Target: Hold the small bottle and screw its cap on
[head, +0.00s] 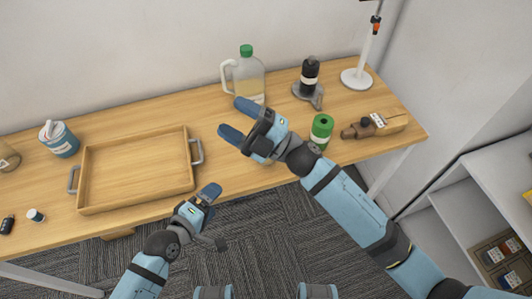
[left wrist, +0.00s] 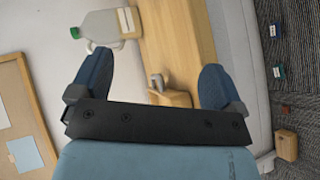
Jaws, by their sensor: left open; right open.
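A small dark bottle (head: 8,224) is at the far left front of the wooden table, near the picture edge. My left gripper (head: 207,214) is open and empty, in front of the table edge, right of the tray and well away from both pieces. Its two fingers also frame the left wrist view (left wrist: 155,80). My right gripper (head: 237,118) is open over the table, with its fingers pointing left, near the jug. Nothing is between its fingers.
A wooden tray (head: 85,202) with grey handles is empty on the table (head: 225,172). A jug (head: 249,75), a black bottle on a stand (head: 309,75), a green can (head: 321,130) and a wooden piece (head: 390,122) are right.

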